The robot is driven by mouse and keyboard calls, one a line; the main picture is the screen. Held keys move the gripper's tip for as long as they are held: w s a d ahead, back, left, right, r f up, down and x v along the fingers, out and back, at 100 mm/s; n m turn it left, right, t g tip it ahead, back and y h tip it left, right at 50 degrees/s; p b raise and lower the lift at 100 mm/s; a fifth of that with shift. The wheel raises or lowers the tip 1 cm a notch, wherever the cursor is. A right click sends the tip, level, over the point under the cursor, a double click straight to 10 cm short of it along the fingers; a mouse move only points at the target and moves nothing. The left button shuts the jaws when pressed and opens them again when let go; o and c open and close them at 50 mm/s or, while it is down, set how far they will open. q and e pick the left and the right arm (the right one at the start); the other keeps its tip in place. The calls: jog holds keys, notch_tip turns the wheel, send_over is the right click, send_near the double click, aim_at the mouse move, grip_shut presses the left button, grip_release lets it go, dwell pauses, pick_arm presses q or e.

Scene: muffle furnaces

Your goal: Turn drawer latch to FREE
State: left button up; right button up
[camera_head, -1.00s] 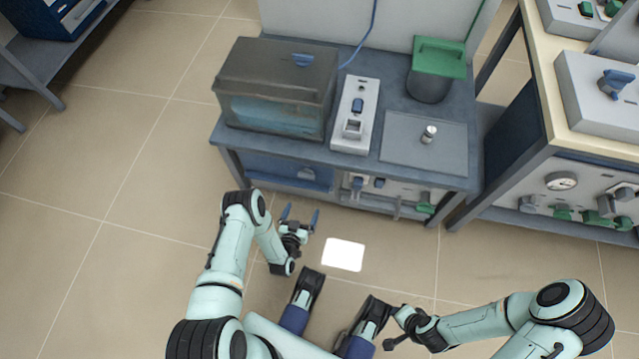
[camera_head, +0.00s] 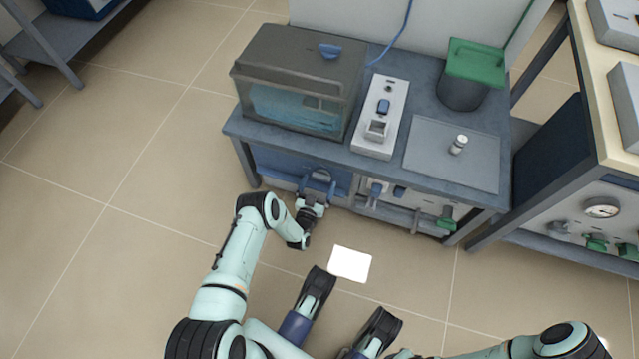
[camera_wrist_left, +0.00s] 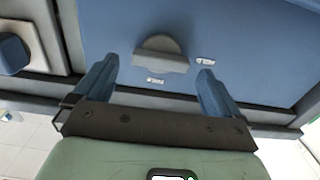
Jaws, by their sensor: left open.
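The drawer latch (camera_wrist_left: 160,55) is a grey round knob with a flat bar across it, on a blue drawer front (camera_wrist_left: 255,35) in the left wrist view. Two small white labels sit beside it, one to its right (camera_wrist_left: 205,61) and one just below (camera_wrist_left: 155,81); their text is too small to read. My left gripper (camera_wrist_left: 154,78) is open, with one blue finger on each side of the latch and clear gaps between. In the head view the left gripper (camera_head: 318,181) is at the drawer under the bench and largely covers the latch. My right gripper is out of view.
The bench (camera_head: 300,145) carries a glass-fronted box (camera_head: 300,85), a grey switch unit (camera_head: 382,118) and a green-lidded pot (camera_head: 475,62). A panel with valves (camera_head: 410,205) is right of the drawer. A white square (camera_head: 350,264) lies on open floor.

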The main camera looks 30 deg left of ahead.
pick_arm(q)
jog(key=shift+w+a, duration=0.15)
jog(key=shift+w, duration=0.5)
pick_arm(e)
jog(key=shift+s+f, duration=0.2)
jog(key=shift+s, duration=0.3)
pick_arm(q)
jog(key=c, duration=1.1)
jog(key=shift+o, duration=0.2)
